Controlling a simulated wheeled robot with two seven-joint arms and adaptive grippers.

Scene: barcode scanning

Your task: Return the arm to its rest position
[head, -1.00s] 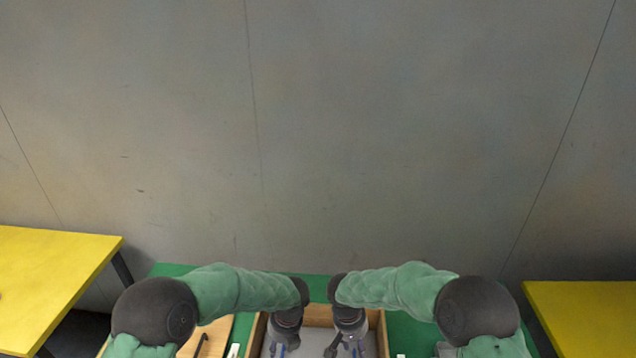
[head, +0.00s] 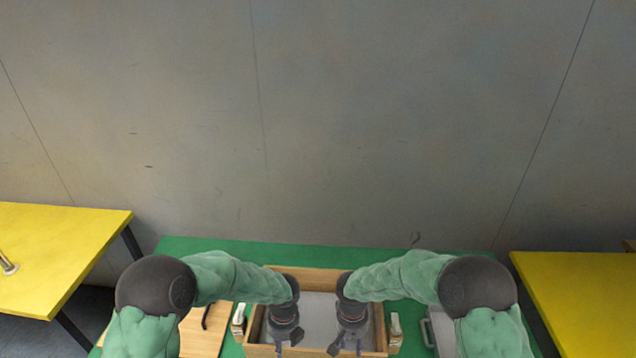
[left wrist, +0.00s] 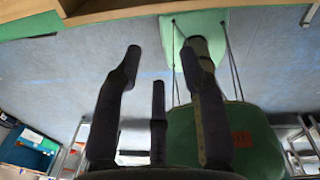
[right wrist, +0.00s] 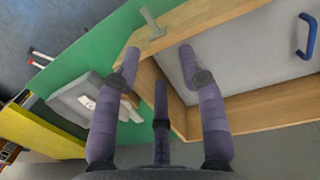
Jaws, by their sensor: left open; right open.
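My left gripper (head: 288,346) hangs over the left part of the open wooden box in the head view. Its fingers (left wrist: 161,52) are apart in the left wrist view, with nothing between them. My right gripper (head: 347,347) hangs over the right part of the box. Its fingers (right wrist: 160,54) are apart and empty in the right wrist view, near the box's wooden rim (right wrist: 215,12). Both arms are bent inward at the elbows, roughly mirroring each other. The lower gripper parts are close to the bottom edge of the head view.
The wooden box (head: 318,272) with a grey floor sits on the green table (head: 215,246). Small pale objects (head: 238,318) (head: 395,328) flank it. A grey case (head: 440,325) is at right. A wooden board with a black item (head: 206,318) is at left. Yellow tables (head: 60,250) (head: 580,290) stand at both sides.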

